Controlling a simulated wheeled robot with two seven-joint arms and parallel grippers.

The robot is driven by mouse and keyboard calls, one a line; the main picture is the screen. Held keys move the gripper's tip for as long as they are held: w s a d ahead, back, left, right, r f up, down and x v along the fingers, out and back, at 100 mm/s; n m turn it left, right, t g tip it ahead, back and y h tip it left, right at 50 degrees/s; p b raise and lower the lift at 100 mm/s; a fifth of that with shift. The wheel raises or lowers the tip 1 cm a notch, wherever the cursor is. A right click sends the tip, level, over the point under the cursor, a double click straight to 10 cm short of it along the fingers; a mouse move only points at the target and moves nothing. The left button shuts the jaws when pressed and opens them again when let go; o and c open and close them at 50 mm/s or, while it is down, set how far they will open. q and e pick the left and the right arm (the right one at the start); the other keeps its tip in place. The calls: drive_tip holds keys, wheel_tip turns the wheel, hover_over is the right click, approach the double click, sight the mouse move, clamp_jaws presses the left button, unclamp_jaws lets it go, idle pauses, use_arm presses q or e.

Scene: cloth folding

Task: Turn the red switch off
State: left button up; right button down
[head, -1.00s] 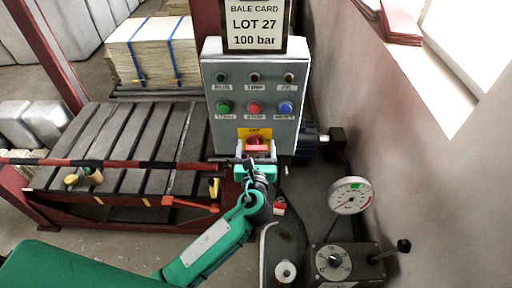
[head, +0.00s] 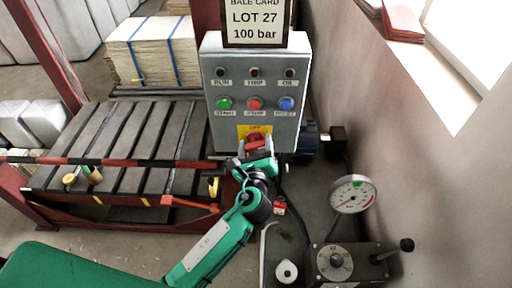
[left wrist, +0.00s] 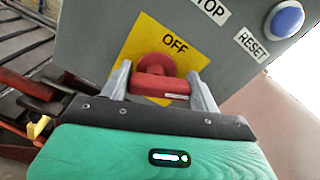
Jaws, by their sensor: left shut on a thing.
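The red switch (head: 254,138) is a rotary knob on a yellow plate low on the grey control box (head: 290,70). In the left wrist view the red switch (left wrist: 158,80) has its bar between my left gripper's two fingers (left wrist: 160,90), and the plate (left wrist: 196,60) reads OFF above it. My left gripper (head: 251,151) is shut on the switch, with its body tilted in the head view. The lower part of the plate is hidden by my gripper. My right gripper is not in view.
Green, red and blue buttons (head: 254,103) sit above the switch. A pressure gauge (head: 351,194) and a grey box with a dial (head: 335,262) and lever stand at the lower right. A striped bar (head: 120,162) crosses in front of the slatted bed on the left.

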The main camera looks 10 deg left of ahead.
use_arm(q)
drive_tip(key=n+b, duration=0.1)
drive_tip(key=n, duration=0.2)
drive_tip(key=shift+a+f+n+b, duration=0.1)
drive_tip(key=shift+n+b, duration=0.3)
drive_tip(key=n+b, duration=0.1)
drive_tip(key=n, duration=0.2)
drive_tip(key=shift+a+n+b, duration=0.1)
drive_tip(key=shift+n+b, duration=0.2)
drive_tip(key=shift+b, duration=0.1)
drive_tip(key=n+b, duration=0.2)
drive_tip(key=n, duration=0.2)
drive_tip(key=shift+s+n, duration=0.1)
drive_tip(key=shift+n, duration=0.2)
drive_tip(key=shift+a+n+b, duration=0.1)
drive_tip(key=shift+n+b, duration=0.3)
drive_tip(key=shift+n, duration=0.1)
drive_tip(key=o, duration=1)
